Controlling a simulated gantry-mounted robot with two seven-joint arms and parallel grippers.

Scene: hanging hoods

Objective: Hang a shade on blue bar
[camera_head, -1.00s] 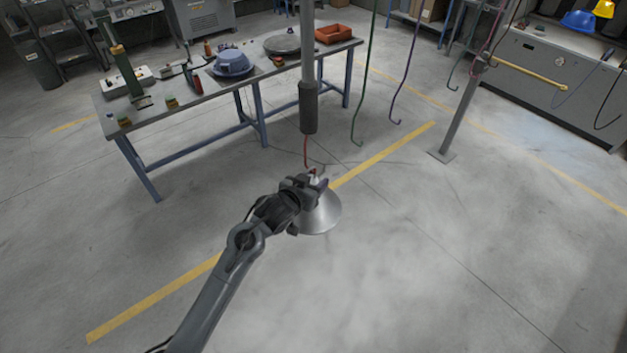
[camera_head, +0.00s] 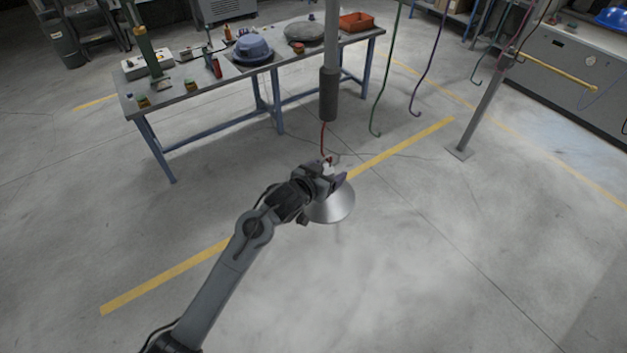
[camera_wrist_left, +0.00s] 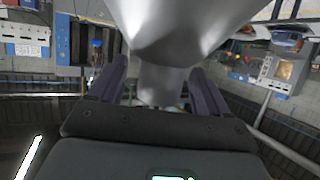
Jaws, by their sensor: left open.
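A silver cone-shaped shade (camera_head: 335,207) is upright, wide end down, below the red hooked rod (camera_head: 322,138). The rod's lower end meets the shade's top; my gripper partly hides whether it is hooked through. My left gripper (camera_head: 335,174) is at the shade's neck. In the left wrist view its two fingers (camera_wrist_left: 158,78) stand apart on either side of the neck of the shade (camera_wrist_left: 180,30), with gaps showing. A dark blue hooked rod (camera_head: 428,70) hangs farther back and right, with nothing on its hook. My right gripper is not in view.
A green hooked rod (camera_head: 386,75) hangs between the red and blue ones. A workbench (camera_head: 205,92) with several items stands at the back left. A grey post (camera_head: 480,115) with a yellow bar (camera_head: 555,70) stands at the right. The front floor is clear.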

